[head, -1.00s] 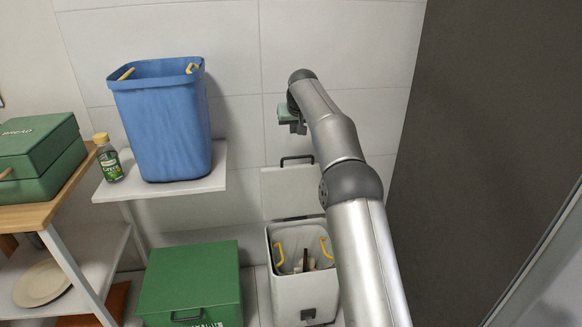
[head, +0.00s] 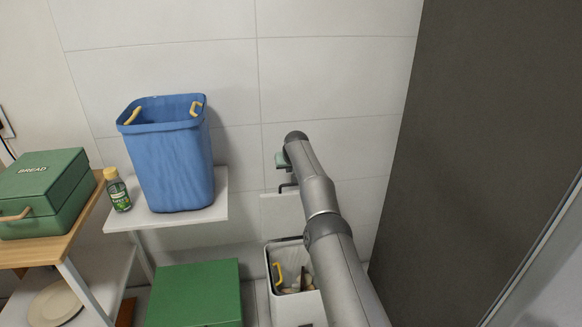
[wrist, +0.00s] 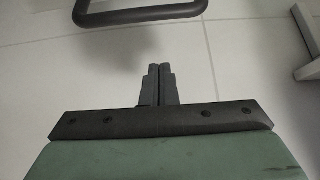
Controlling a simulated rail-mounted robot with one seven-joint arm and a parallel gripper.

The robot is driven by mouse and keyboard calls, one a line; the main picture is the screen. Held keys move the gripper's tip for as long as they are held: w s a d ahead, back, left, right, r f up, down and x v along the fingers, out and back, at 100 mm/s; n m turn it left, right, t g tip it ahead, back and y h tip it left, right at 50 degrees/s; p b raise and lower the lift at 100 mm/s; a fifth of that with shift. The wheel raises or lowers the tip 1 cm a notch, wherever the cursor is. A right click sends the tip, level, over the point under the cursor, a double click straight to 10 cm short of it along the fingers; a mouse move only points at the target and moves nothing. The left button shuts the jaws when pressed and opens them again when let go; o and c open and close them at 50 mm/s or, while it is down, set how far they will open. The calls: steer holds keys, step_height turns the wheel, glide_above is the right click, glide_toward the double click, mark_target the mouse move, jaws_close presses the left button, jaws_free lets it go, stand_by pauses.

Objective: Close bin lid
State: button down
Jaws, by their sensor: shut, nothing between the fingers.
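The white bin (head: 300,311) stands on the floor at the bottom centre of the head view, partly behind my arm. Its lid (head: 277,208) is open, standing upright at the back against the wall. The dark lid handle (head: 288,187) is at the lid's top edge and also shows at the top of the wrist view (wrist: 142,20). My gripper (wrist: 160,73) is shut and empty, its dark fingertips a short way from the handle in the wrist view.
A blue bin (head: 170,160) and a green-labelled bottle (head: 117,190) stand on a white shelf (head: 130,218) at left. A green box (head: 195,295) sits beside the white bin. A green bread box (head: 45,195) is far left. A dark panel (head: 470,150) stands at right.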

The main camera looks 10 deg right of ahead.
steer(key=s+f+b, duration=0.2)
steer(key=b, duration=0.3)
steer(key=shift+s+f, duration=0.3)
steer(key=shift+s, duration=0.05)
steer(key=shift+s+r+b, duration=0.15)
steer(key=shift+s+b, duration=0.15)
steer(key=shift+b, duration=0.2)
stand_by(0.4)
